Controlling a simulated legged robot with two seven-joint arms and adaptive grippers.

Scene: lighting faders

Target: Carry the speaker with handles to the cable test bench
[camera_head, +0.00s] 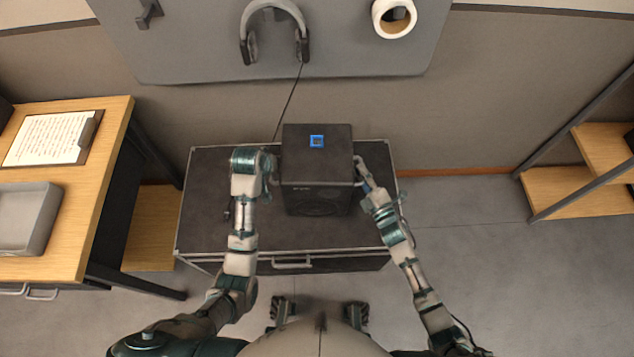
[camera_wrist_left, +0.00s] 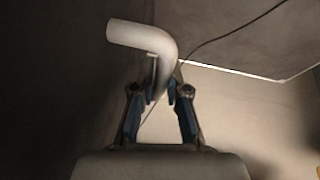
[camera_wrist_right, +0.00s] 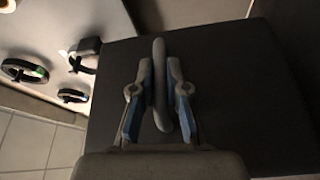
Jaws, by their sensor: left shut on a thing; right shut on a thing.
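The speaker (camera_head: 316,170) is a dark box with a blue square mark on top, upright over the black case-like bench top (camera_head: 225,220) in the head view. I cannot tell whether it touches that top. My left gripper (camera_head: 270,168) is at its left side, shut on a grey bent handle (camera_wrist_left: 150,40) in the left wrist view. My right gripper (camera_head: 360,178) is at its right side, shut on the other handle (camera_wrist_right: 159,80) in the right wrist view. Which surface is the cable test bench, I cannot tell.
A wooden desk (camera_head: 110,125) with a paper (camera_head: 50,138) and a grey tray (camera_head: 25,215) stands at left. Wooden shelves (camera_head: 570,190) stand at right. A grey pegboard (camera_head: 200,50) holds headphones (camera_head: 274,20) and a white tape roll (camera_head: 394,18). Floor at right is clear.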

